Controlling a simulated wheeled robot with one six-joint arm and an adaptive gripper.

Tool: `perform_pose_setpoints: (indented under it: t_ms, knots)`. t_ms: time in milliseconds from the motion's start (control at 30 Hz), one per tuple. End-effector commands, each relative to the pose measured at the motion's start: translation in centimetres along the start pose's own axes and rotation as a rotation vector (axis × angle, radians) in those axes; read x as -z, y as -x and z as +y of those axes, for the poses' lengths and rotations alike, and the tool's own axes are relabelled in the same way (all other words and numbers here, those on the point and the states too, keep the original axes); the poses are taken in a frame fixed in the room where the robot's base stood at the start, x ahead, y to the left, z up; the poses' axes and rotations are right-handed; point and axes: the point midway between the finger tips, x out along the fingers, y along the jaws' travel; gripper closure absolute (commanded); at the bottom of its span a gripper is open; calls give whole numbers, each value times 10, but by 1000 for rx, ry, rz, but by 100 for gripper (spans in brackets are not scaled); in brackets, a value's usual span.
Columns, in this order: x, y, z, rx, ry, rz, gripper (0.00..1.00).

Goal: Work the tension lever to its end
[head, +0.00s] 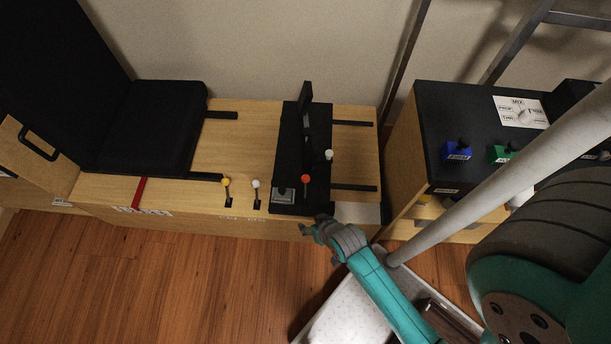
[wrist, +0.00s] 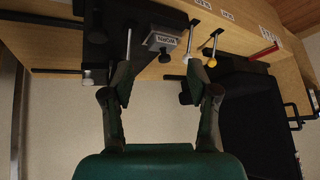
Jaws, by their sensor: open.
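Several levers stand on the wooden bench; I cannot read which label marks the tension lever. My gripper (head: 318,226) is open and empty at the bench's front edge, below the red knob in the head view. In the wrist view my gripper (wrist: 157,85) has its fingers apart; a thin rod (wrist: 129,45) shows by the left finger, its end hidden.
A grey labelled box (head: 283,195) with a black knob sits on the panel, near the red lever. A black seat (head: 150,125) is at left. A dark-topped cabinet (head: 440,110) with blue and green blocks stands right. Wooden floor (head: 180,280) in front is clear.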

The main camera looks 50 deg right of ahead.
Motion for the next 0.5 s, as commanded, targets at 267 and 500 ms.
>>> perform_pose_setpoints:
  t_ms: [267, 500]
  knots:
    - [55, -67, 26, -46, -119, -209, 41]
    - [113, -92, 56, -73, -218, -392, 41]
